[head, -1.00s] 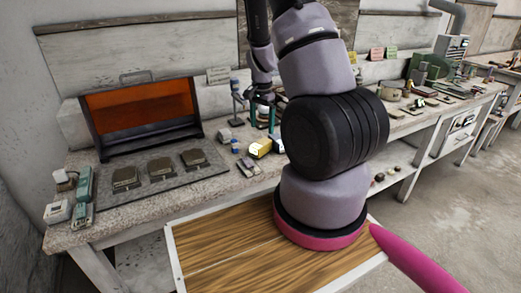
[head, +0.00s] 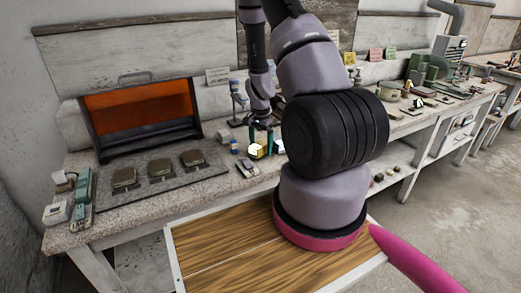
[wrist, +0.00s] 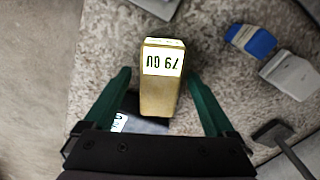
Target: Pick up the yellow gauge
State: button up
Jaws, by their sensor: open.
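The yellow gauge (wrist: 160,95) is a boxy block with a pale label reading "79 00" upside down in the wrist view. It stands on the speckled bench top (wrist: 110,50), and in the head view the gauge (head: 256,151) is at the bench's front part. My gripper (wrist: 160,88) is open, with one green finger on each side of the gauge and gaps visible between them. In the head view my gripper (head: 261,140) is over the gauge and partly covers it. Whether the fingertips reach down beside it is hard to tell.
A blue-capped item (wrist: 250,40) and a pale grey block (wrist: 289,76) lie right of the gauge in the wrist view. A dark flat device with a small display (wrist: 122,122) lies partly under my gripper. Three blocks on a grey mat (head: 110,193) are to the left.

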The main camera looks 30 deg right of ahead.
jog(key=shift+f, duration=0.25)
dwell(0.3)
jog(key=shift+c, duration=0.3)
grip_shut()
